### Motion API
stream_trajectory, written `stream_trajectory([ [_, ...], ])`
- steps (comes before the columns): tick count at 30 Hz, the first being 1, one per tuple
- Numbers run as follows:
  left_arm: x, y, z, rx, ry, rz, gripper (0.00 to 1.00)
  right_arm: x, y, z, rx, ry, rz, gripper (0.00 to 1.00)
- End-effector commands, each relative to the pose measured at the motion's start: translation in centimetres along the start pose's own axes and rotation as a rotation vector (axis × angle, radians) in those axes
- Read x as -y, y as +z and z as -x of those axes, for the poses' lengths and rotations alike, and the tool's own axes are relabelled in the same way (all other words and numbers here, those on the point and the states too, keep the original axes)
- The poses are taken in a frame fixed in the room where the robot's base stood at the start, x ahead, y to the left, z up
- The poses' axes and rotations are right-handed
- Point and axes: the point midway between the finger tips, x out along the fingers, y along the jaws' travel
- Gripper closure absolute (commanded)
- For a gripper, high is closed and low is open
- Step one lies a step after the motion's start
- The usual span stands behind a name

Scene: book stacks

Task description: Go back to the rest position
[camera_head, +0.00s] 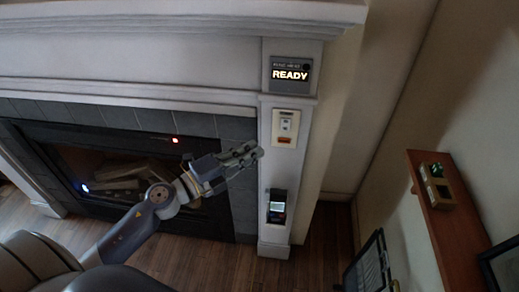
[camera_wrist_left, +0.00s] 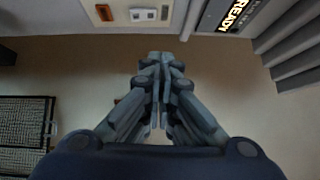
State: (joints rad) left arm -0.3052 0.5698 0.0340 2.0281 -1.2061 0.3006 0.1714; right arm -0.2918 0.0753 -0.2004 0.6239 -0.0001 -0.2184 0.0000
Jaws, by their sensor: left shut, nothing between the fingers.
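My left gripper (camera_head: 243,157) reaches in from the lower left in the head view, in front of the fireplace and beside the white pillar (camera_head: 270,165). In the left wrist view, its fingers (camera_wrist_left: 161,62) point forward and meet at the tips, with nothing between them. My right gripper is not in view.
The pillar carries a lit READY sign (camera_head: 291,75), a white switch panel (camera_head: 286,127) and a small dark device (camera_head: 276,207). A dark fireplace (camera_head: 110,165) is behind my arm. At right are a wooden shelf (camera_head: 441,225) and a dark-framed panel (camera_head: 369,266). Some wooden floor is bare.

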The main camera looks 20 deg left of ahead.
Motion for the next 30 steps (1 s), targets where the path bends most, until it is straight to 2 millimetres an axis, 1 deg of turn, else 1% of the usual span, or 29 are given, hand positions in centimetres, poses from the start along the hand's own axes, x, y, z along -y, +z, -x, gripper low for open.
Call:
stream_trajectory([
  [1,0.0,-0.1,0.2,-0.001,0.000,0.000,1.00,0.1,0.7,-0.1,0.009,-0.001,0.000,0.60],
  [3,0.1,-0.1,0.3,-0.001,0.000,0.000,1.00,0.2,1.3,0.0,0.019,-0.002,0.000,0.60],
  [6,0.1,-0.1,0.3,-0.001,0.000,0.000,1.00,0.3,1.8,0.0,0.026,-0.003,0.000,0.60],
  [17,0.1,0.0,0.2,-0.001,0.000,0.000,1.00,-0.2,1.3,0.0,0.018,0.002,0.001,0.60],
  [20,-0.7,0.3,0.3,0.013,0.008,0.020,1.00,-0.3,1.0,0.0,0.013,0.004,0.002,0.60],
  [23,-3.3,1.6,0.5,0.062,0.032,0.097,1.00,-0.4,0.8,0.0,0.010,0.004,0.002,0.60],
  [26,-8.1,3.5,1.2,0.148,0.078,0.228,1.00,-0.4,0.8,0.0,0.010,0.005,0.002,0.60],
  [27,-10.4,4.2,1.7,0.189,0.100,0.287,1.00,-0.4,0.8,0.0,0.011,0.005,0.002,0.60],
  [29,-14.1,5.0,2.6,0.255,0.135,0.378,1.00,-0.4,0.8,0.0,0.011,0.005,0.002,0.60],
  [30,-16.4,5.4,3.3,0.298,0.159,0.436,1.00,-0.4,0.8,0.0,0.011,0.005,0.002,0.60],
])
